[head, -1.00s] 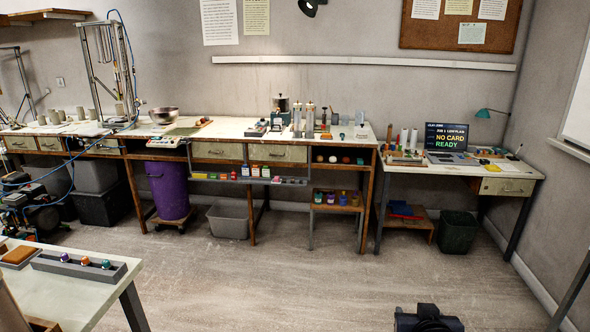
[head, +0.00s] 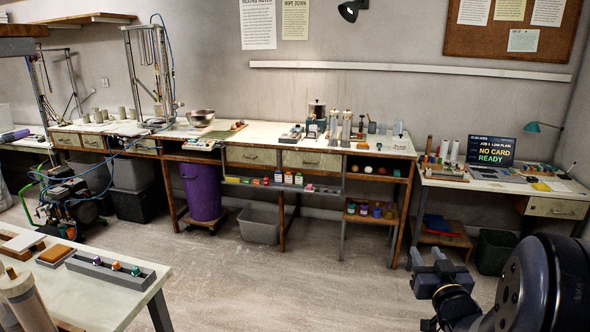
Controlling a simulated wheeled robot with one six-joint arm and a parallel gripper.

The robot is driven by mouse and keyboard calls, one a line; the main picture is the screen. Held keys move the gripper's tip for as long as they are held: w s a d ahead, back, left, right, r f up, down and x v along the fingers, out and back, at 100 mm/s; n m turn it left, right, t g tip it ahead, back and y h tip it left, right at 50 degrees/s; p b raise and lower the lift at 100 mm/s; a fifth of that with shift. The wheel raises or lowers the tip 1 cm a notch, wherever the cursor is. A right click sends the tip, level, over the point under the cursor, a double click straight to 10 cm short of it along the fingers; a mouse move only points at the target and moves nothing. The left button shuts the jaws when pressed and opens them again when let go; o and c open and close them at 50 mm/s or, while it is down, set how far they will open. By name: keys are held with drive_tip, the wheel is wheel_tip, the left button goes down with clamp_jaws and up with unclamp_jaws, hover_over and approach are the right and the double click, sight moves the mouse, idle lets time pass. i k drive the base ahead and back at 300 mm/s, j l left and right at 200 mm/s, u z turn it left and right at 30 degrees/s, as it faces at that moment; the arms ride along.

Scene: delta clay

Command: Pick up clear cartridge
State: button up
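Two upright, clear-looking cylinders stand side by side on the long bench at the back; the left one (head: 334,123) and the right one (head: 346,125) look like cartridges. They are too small to tell whether one is the clear cartridge. My gripper (head: 428,258) is at the lower right, in front of the benches and far from the cylinders. Its two grey fingers look apart, with nothing visible between them.
The long bench (head: 268,137) also bears a steel bowl (head: 201,117) and small tools. A side desk at right holds a laptop (head: 490,151). A near table (head: 95,305) stands at lower left with a grey rack (head: 110,271). Open floor (head: 270,290) lies between.

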sight(334, 123)
drive_tip(key=i, duration=4.15)
